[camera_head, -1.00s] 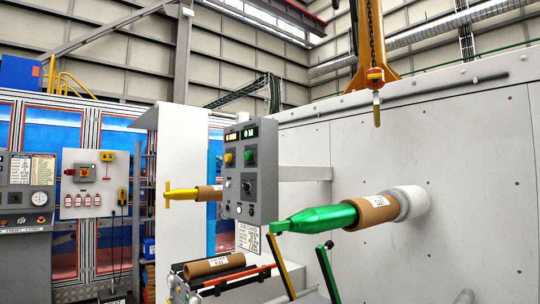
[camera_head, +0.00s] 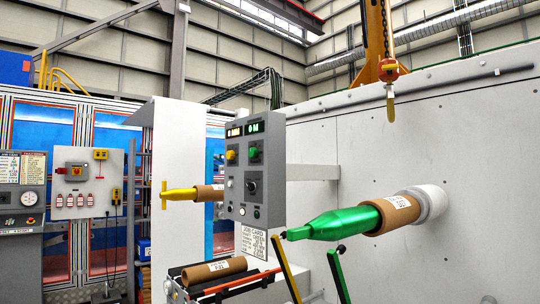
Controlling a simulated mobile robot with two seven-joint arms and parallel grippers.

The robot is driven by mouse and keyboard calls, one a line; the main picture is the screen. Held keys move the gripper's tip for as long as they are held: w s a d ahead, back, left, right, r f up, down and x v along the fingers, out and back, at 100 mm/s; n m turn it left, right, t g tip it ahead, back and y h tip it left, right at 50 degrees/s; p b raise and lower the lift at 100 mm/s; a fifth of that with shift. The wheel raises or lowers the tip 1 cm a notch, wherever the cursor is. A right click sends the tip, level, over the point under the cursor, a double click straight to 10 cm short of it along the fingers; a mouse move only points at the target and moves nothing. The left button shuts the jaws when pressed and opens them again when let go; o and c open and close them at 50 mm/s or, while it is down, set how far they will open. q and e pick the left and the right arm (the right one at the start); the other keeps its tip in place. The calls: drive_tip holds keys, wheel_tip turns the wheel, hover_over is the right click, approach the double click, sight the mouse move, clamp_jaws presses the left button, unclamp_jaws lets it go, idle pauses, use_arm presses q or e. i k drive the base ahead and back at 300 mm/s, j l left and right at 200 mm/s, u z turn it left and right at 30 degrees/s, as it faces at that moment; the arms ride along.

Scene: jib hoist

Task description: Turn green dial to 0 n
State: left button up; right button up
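A grey control box (camera_head: 256,200) hangs in the middle of the view. The green dial (camera_head: 253,152) is on its upper right, under a small display with green characters (camera_head: 254,127). The display seems to start with 0; its letter is too small to be sure of. A yellow dial (camera_head: 231,155) is on the left, under a second display with yellowish characters (camera_head: 233,132). A black knob (camera_head: 251,186) is lower down. The dials' pointer positions are too small to read. Neither of my grippers is in view.
A green tapered shaft (camera_head: 337,222) with a cardboard core (camera_head: 394,213) juts from the white wall, right of the box. A yellow shaft (camera_head: 180,194) with a core is on the left. Yellow and green levers (camera_head: 286,270) stand below. A hoist hook (camera_head: 390,100) hangs upper right.

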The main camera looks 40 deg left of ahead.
sight(253, 153)
drive_tip(key=j+z, duration=0.3)
drive_tip(key=j, duration=0.6)
drive_tip(key=j+z, duration=0.3)
drive_tip(key=j, duration=1.45)
drive_tip(key=k+j+z, duration=0.1)
drive_tip(key=j, duration=0.8)
drive_tip(key=k+j, duration=0.1)
drive_tip(key=j, duration=0.8)
drive_tip(key=z, duration=0.05)
